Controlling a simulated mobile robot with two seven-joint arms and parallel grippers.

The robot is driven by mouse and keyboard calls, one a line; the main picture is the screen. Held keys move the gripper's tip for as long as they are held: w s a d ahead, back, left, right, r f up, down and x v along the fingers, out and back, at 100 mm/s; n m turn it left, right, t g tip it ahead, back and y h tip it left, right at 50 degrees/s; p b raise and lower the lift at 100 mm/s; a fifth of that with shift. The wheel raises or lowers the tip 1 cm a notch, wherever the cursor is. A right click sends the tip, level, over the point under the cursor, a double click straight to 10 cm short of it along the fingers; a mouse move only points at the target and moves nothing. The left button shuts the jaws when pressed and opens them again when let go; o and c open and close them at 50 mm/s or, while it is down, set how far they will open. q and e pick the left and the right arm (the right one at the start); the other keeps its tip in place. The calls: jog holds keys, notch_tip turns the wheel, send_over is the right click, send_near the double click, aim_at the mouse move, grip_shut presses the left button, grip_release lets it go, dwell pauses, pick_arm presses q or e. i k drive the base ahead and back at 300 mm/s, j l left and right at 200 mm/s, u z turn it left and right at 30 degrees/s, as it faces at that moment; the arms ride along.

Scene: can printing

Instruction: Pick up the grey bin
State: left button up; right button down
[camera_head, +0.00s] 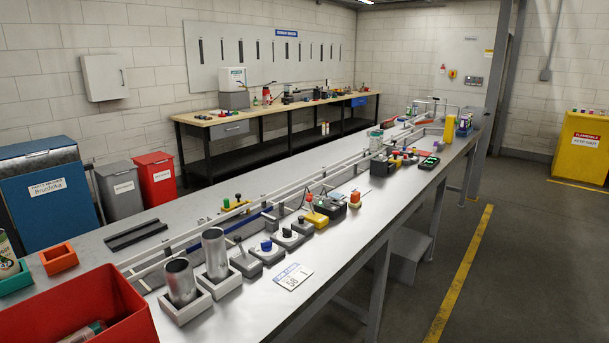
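A grey bin (122,196) with a white label on its front stands on the floor at the left, beyond the long metal table. It is between a blue parts washer (50,196) and a red bin (157,180). Neither of my grippers is in view.
The long metal table (365,215) crosses the view, with silver cans (215,255) in white holders, several button boxes and rails on it. A red container (85,305) is at the near left. A workbench (255,115) stands along the back wall. Floor at the right is clear around a yellow line (460,280).

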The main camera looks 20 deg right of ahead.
aim_at(480, 113)
jog(key=i+l+z, duration=0.25)
jog(key=l, duration=0.2)
jog(key=i+l+z, duration=0.25)
jog(key=l, duration=0.15)
jog(key=i+l+z, duration=0.5)
jog(key=z, duration=0.2)
jog(key=i+l+z, duration=0.2)
jog(key=i+z, duration=0.15)
jog(key=i+l+z, duration=0.1)
jog(key=i+z, duration=0.3)
jog(key=i, duration=2.75)
jog(key=i+u, duration=0.3)
jog(key=i, duration=0.2)
jog(key=i+l+u, duration=0.25)
jog(key=i, duration=0.2)
jog(key=i+l+u, duration=0.3)
jog(key=i, duration=0.2)
jog(key=i+l+u, duration=0.45)
jog(key=i+l, duration=0.45)
jog(key=i+l+u, duration=0.2)
jog(key=i+l, duration=0.4)
jog(key=l, duration=0.2)
